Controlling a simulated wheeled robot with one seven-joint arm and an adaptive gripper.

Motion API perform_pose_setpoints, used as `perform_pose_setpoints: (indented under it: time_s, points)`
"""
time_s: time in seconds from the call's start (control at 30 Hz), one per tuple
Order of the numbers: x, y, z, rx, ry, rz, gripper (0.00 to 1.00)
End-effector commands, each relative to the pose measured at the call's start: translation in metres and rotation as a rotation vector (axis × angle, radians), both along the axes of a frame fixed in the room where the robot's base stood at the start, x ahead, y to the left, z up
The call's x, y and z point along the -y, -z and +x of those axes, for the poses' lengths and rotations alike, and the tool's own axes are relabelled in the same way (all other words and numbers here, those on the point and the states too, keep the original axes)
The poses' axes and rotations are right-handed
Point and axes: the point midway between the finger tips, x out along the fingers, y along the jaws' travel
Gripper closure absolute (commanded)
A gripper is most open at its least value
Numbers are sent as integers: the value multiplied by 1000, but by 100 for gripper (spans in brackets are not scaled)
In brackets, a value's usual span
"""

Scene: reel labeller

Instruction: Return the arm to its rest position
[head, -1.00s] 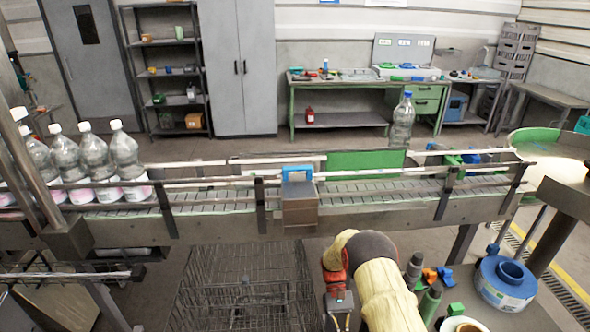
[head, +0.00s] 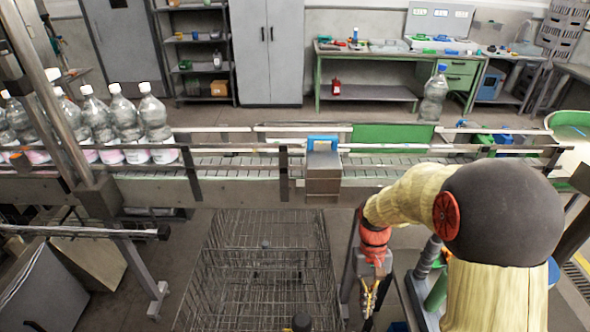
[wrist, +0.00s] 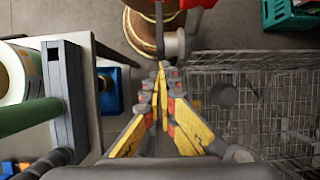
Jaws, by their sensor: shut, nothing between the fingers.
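My arm, in a pale yellow sleeve with a dark grey joint cover, rises at the right of the head view and bends over toward the middle. My gripper (head: 368,294) hangs from it pointing down, just right of the wire cart. In the wrist view my gripper (wrist: 162,75) shows its yellow and grey fingers together with nothing between them. The conveyor (head: 240,182) runs across beyond the arm, with a small grey box with a blue top (head: 322,165) on it.
A wire mesh cart (head: 265,270) stands left of my gripper and also shows in the wrist view (wrist: 270,110). Several clear bottles (head: 120,125) line the conveyor's left end. One blue-capped bottle (head: 433,95) stands at the right. A green cylinder (wrist: 30,117) lies close at left.

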Motion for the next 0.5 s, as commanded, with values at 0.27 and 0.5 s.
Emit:
perform_pose_setpoints:
  time_s: [0.27,0.5]
  points:
    - [-1,-79,-30,256,0,-1,100]
    - [-2,-133,-64,465,-1,0,100]
